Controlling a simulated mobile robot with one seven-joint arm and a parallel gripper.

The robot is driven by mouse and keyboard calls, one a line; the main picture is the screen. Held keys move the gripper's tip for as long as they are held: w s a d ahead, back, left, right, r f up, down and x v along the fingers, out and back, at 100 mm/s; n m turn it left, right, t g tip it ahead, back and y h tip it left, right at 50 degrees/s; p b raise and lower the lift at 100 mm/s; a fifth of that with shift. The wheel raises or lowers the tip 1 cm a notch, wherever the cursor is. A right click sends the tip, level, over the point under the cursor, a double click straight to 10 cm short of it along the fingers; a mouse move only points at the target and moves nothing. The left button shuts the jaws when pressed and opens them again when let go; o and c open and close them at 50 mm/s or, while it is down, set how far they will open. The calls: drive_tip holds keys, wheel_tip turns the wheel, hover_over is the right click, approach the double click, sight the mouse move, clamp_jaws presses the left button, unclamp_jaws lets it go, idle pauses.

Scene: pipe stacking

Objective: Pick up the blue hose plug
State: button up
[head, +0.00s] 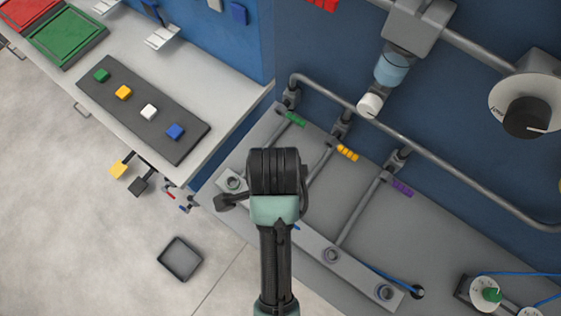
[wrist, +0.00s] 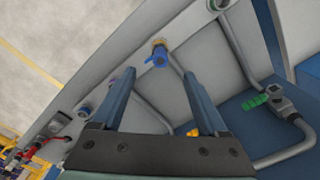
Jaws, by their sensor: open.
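The blue hose plug (wrist: 157,58) shows in the wrist view, seated at a brass-coloured ring on the pale grey rail (wrist: 120,62). In the head view only a small blue bit (head: 296,228) shows beside my arm, which hides the rest. My gripper (wrist: 158,76) is open and empty. In the wrist view its two blue-grey fingers point toward the plug, which appears between and just beyond their tips. I cannot tell the remaining distance. The fingertips are not clear in the head view.
Grey pipes with green (head: 291,118), yellow (head: 347,152) and purple (head: 402,188) handles run between the rail and the blue wall. A bench (head: 215,80) with coloured blocks stands at the upper left. A small grey tray (head: 180,261) lies on the floor.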

drive_tip(key=shift+s+f, duration=0.15)
drive_tip(key=shift+s, duration=0.1)
wheel_tip(320, 180, down, 7)
drive_tip(key=shift+f, duration=0.15)
drive_tip(key=f, duration=0.2)
drive_tip(key=w+f+p, duration=0.1)
drive_tip(key=f, duration=0.1)
drive_tip(key=shift+d, duration=0.4)
drive_tip(key=shift+f, duration=0.6)
drive_tip(key=shift+c, duration=0.3)
clamp_jaws()
